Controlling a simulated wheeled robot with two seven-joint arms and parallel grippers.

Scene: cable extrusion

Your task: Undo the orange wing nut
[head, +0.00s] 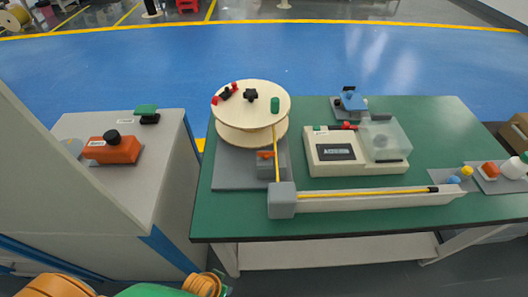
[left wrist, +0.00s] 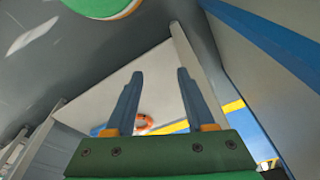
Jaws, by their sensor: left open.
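A small orange piece that looks like the wing nut (head: 265,155) sits on top of a grey block (head: 266,171) at the front of the wooden spool (head: 240,105), on the green table (head: 230,225). A yellow cable (head: 277,160) runs beside it. My left gripper (left wrist: 160,72) shows in the left wrist view, with its two blue-grey fingers apart and nothing between them. In the head view only parts of my own arm show at the bottom left, far from the orange piece. The wing nut is not recognisable in the left wrist view. My right gripper is not in view.
A grey block (head: 282,201) and long trough (head: 370,201) line the table's front. A white machine (head: 335,152) with a clear cover stands right of the spool. A cabinet (head: 160,195) with an orange box (head: 112,150) stands left, across a gap.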

